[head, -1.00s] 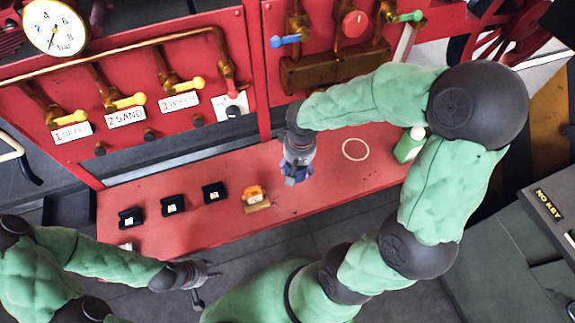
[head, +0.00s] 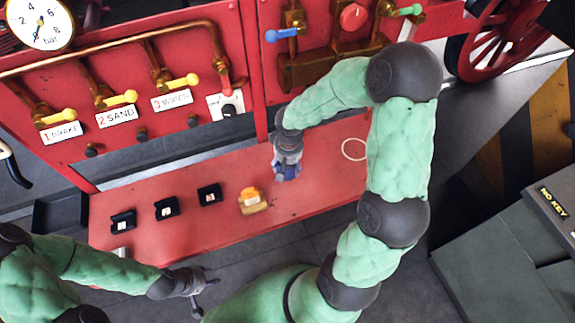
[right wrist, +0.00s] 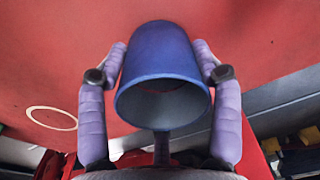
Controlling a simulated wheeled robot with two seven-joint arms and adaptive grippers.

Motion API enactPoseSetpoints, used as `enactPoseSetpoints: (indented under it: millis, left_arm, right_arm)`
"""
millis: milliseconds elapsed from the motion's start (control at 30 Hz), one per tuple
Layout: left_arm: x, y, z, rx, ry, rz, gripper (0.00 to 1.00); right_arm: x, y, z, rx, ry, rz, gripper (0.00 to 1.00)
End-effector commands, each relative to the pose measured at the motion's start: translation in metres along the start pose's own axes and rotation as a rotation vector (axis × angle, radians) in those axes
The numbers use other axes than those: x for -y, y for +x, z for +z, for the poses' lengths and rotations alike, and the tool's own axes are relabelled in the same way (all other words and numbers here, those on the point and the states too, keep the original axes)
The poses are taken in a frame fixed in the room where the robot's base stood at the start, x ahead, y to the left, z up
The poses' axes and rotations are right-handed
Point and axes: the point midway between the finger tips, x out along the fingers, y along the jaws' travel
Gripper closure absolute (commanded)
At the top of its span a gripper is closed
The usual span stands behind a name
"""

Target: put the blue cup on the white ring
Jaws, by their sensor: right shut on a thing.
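The blue cup (right wrist: 160,55) is between the fingers of my right gripper (right wrist: 160,75), which is shut on it. In the right wrist view its open mouth faces the camera. In the head view the cup (head: 288,175) shows small below my right gripper (head: 286,166), over the red bench. I cannot tell whether it touches the bench. The white ring (head: 343,149) lies flat on the bench, to the right of the cup. In the right wrist view the ring (right wrist: 50,107) is at the lower left and empty. My left gripper (head: 205,283) is in front of the bench; its opening is unclear.
A red panel with levers and pipes rises behind. The bench between cup and ring looks clear.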

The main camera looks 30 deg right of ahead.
Motion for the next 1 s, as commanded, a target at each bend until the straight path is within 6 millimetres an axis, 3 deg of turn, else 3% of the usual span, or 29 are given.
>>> enactPoseSetpoints:
  millis: [333,367,400,433,867,1000]
  left_arm:
    - [0.001,0.003,0.0,0.0,0.0,0.0,0.6]
    - [0.001,0.002,0.0,0.0,0.0,0.0,0.6]
    - [0.001,0.002,0.0,0.0,0.0,0.0,0.6]
    - [0.001,0.002,0.0,0.0,0.0,0.0,0.6]
    - [0.0,-0.001,0.0,0.0,0.0,0.0,0.6]
    - [-0.003,-0.007,0.0,0.0,0.0,0.0,0.6]
  right_arm:
    - [0.0,0.002,-0.001,-0.003,0.001,0.0,0.7]
    - [0.0,0.001,-0.001,-0.002,0.0,0.0,0.26]
    - [0.0,0.001,-0.001,-0.002,0.0,0.0,0.15]
    - [0.0,0.001,-0.001,-0.002,0.0,0.0,0.1]
    - [0.0,-0.002,-0.001,-0.002,0.0,0.0,0.1]
    - [0.0,-0.019,-0.002,-0.007,0.001,0.001,0.1]
